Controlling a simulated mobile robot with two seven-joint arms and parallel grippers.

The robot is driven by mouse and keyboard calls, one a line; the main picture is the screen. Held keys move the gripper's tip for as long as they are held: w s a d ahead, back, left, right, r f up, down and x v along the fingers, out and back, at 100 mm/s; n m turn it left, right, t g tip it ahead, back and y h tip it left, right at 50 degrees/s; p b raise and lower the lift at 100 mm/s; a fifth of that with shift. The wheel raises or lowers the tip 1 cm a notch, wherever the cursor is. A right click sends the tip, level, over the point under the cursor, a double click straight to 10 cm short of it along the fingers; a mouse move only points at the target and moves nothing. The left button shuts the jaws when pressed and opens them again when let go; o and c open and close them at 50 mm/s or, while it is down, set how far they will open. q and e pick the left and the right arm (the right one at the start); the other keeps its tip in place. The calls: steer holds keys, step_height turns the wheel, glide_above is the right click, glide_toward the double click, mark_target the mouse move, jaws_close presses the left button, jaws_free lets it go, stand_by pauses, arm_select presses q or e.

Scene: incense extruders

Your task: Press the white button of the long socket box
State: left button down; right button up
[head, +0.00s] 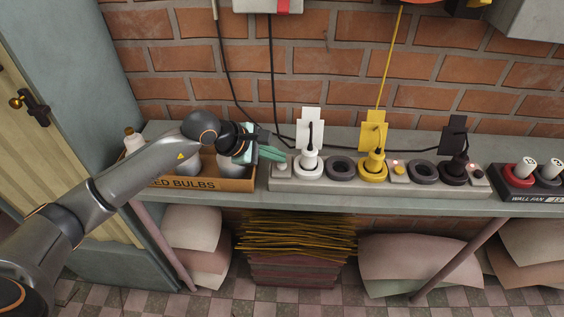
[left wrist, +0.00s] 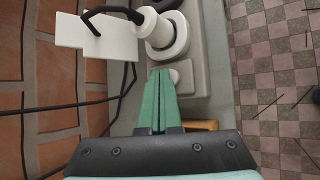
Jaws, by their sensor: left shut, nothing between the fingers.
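The long grey socket box (head: 325,187) lies on the shelf and holds a white plug (head: 309,164), a yellow plug (head: 373,163) and a black plug (head: 455,170). Its white button (head: 282,169) is at the left end, beside the white plug. My left gripper (head: 279,156) reaches in from the left, its green fingers shut and empty, with tips close to this button. In the left wrist view the fingertips (left wrist: 161,74) overlap the edge of the white button (left wrist: 175,77), below the white plug (left wrist: 165,33). I cannot tell whether they touch it. My right gripper is out of view.
A cardboard box of bulbs (head: 235,184) stands under my left wrist. A yellow button (head: 398,171) and a black button (head: 478,176) sit further right on the socket box. A dark wall-fan box (head: 515,190) is to its right. Cords hang along the brick wall.

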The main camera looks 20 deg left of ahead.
arm_select(q)
step_height(320, 180, up, 6)
steer(key=p, duration=0.3)
stand_by(0.4)
stand_by(2.8)
